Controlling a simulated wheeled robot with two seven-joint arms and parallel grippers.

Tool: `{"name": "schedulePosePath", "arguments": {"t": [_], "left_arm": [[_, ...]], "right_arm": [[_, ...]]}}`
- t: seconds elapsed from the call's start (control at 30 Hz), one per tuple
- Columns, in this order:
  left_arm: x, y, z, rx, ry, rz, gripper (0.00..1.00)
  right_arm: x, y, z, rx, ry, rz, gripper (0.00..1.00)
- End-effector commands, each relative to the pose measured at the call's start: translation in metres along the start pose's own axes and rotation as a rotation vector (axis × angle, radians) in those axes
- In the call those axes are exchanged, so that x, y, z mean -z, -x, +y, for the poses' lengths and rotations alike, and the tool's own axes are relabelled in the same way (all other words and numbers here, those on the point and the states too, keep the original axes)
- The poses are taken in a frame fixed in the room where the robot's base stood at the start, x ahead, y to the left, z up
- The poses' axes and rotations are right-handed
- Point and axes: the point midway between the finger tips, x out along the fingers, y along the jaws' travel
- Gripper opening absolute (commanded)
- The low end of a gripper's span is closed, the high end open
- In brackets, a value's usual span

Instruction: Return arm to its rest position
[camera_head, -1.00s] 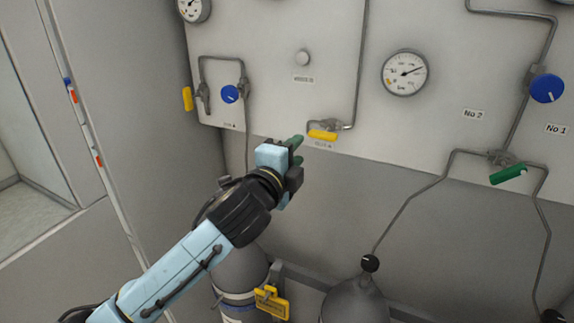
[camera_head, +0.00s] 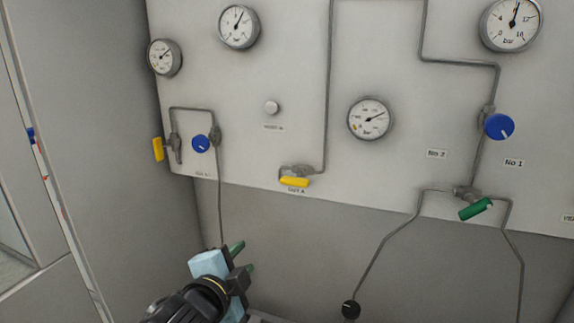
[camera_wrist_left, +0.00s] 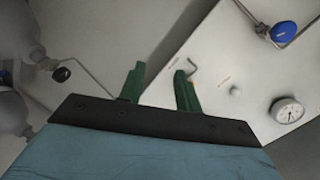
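My left gripper (camera_head: 243,258) is low in the head view, below the panel and left of centre. In the left wrist view its two green fingers (camera_wrist_left: 160,88) stand apart with nothing between them. It is clear of the yellow valve handle (camera_head: 294,182), which lies level under its pipe on the panel above and to the right. My right gripper is in neither view.
The panel (camera_head: 330,150) carries gauges (camera_head: 370,118), blue knobs (camera_head: 499,127), a second yellow handle (camera_head: 158,149) and a green handle (camera_head: 475,209). A black knob (camera_head: 350,309) sits at the bottom on a thin pipe. A grey wall is on the left.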

Motion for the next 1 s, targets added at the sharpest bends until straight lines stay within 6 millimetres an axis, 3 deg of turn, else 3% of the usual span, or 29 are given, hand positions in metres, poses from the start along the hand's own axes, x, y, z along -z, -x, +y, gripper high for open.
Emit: {"name": "schedulePosePath", "arguments": {"t": [0.03, 0.17, 0.3, 0.5, 0.77, 1.0], "left_arm": [[-0.019, 0.012, 0.028, -0.072, 0.115, -0.055, 0.34], [-0.063, 0.047, 0.087, -0.22, 0.387, -0.219, 0.34], [-0.102, 0.097, 0.145, -0.351, 0.645, -0.419, 0.34], [-0.137, 0.162, 0.198, -0.456, 0.884, -0.661, 0.34], [-0.162, 0.24, 0.241, -0.528, 1.084, -0.933, 0.34], [-0.192, 0.204, 0.311, -0.547, 1.077, -0.949, 0.34]], "right_arm": [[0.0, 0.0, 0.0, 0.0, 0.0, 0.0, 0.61], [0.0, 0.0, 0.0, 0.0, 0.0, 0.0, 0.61], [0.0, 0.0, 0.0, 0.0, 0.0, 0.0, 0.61], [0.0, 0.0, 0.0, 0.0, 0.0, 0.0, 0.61], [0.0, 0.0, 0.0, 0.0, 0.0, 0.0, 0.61], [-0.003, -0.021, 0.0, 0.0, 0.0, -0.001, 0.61]]}}
